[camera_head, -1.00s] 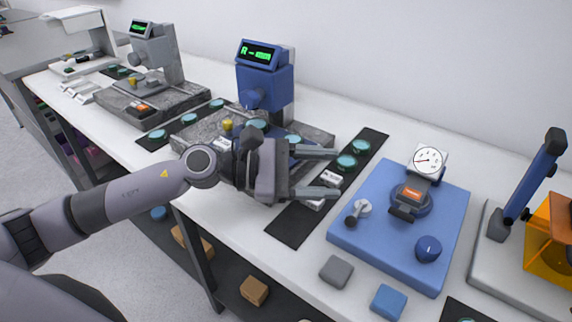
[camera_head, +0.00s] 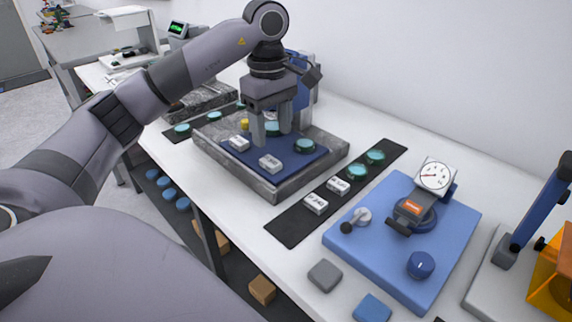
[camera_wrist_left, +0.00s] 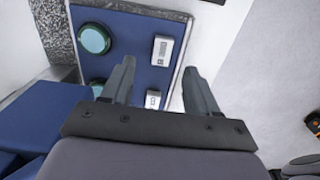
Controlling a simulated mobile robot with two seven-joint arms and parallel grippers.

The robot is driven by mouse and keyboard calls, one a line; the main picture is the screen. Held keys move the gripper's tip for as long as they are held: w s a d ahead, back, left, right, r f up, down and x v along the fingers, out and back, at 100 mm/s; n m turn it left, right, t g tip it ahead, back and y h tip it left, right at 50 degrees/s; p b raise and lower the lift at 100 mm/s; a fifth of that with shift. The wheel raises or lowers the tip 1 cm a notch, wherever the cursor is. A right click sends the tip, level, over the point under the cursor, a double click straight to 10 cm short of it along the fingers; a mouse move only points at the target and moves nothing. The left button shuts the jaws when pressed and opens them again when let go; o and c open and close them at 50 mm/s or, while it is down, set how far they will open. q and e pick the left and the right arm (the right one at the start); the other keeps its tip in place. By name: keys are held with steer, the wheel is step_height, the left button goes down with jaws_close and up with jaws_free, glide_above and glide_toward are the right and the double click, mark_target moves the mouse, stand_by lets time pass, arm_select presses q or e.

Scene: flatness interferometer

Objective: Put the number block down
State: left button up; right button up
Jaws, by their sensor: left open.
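Several white number blocks with dark markings are in the head view. One number block (camera_head: 270,164) and another number block (camera_head: 239,142) rest on the blue mat (camera_head: 287,171) of the granite base. Two more number blocks (camera_head: 338,186) (camera_head: 316,205) lie on the black strip. My left gripper (camera_head: 273,139) points down over the blue mat, open, its fingers close to the two blocks there. In the left wrist view, one block (camera_wrist_left: 162,50) shows ahead between the open fingers and another (camera_wrist_left: 152,98) nearer the palm. Neither looks gripped. My right gripper is out of view.
Teal discs (camera_head: 304,146) (camera_head: 357,170) sit on the blue mat and black strip (camera_head: 290,229). A blue dial-gauge station (camera_head: 380,255) stands to the right. A grey block (camera_head: 325,275) and a blue block (camera_head: 371,308) lie near the front edge.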

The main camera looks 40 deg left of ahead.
mark_target(271, 160)
arm_select(q)
steer(key=shift+s+a, duration=0.1)
steer(key=shift+a, duration=0.15)
steer(key=shift+f, duration=3.45)
jaws_close()
